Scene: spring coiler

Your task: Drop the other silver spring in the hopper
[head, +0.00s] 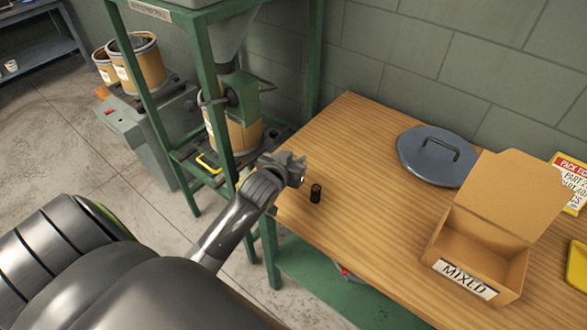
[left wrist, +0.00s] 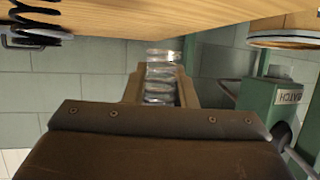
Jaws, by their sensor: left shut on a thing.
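My left gripper (head: 288,168) is over the left edge of the wooden table (head: 350,130). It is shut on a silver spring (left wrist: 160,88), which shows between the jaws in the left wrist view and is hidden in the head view. The grey hopper (head: 230,38) stands at the top of a green frame, behind and left of the gripper; its upper opening is out of view. My right gripper is not in view.
A black spring (head: 316,193) stands on the table just right of the gripper. A grey lid (head: 437,155), an open MIXED box (head: 466,290) and yellow items (head: 577,265) are farther right. The green frame's post (head: 215,95) and a drum (head: 245,135) are behind the gripper.

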